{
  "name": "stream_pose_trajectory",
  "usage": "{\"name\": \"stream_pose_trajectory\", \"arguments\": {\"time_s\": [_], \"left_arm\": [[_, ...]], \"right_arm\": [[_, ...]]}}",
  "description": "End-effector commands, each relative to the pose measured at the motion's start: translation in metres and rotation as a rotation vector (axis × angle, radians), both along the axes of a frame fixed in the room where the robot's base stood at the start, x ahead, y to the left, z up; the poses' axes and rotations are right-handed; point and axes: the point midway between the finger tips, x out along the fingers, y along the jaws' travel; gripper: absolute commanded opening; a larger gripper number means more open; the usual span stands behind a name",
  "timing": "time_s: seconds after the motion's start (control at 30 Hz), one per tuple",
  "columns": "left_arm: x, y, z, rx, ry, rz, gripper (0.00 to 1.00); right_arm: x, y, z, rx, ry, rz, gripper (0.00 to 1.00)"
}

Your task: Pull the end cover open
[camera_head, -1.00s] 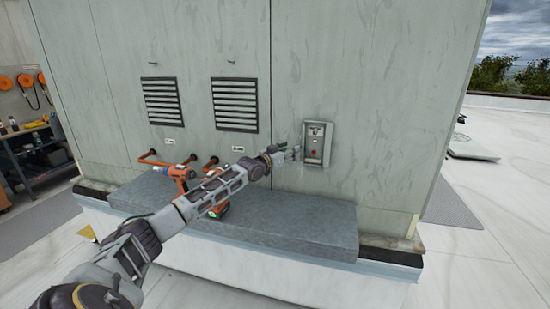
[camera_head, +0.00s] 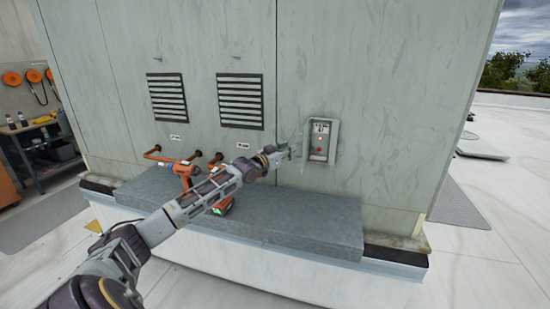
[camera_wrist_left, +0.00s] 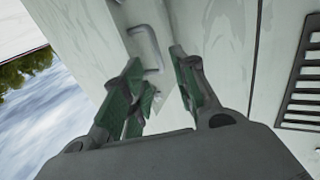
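The large pale green-grey cooler housing (camera_head: 205,40) fills the head view. A vertical seam splits its face, and the plain panel (camera_head: 390,110) right of it appears to be the end cover. A grey box (camera_head: 321,140) with a red button is on this panel. My left gripper (camera_head: 290,150) is just left of the box, apart from it. In the left wrist view its green-padded fingers (camera_wrist_left: 158,92) are spread with nothing held. A grey loop, seemingly a handle (camera_wrist_left: 146,48), shows beyond the fingers on a pale surface. My right gripper is out of view.
Orange pipes and two louvred vents (camera_head: 240,101) are left of the seam.

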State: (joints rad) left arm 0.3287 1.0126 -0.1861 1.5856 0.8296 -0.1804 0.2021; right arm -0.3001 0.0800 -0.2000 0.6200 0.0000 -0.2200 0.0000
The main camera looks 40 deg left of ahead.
Motion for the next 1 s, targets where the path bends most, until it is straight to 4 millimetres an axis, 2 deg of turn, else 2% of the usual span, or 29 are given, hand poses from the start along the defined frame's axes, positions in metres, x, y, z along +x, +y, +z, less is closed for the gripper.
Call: {"name": "stream_pose_trajectory", "arguments": {"time_s": [1.0], "left_arm": [[-0.047,0.002,-0.001,0.002,0.003,-0.002,0.29]], "right_arm": [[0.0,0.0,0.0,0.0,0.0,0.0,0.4]]}}
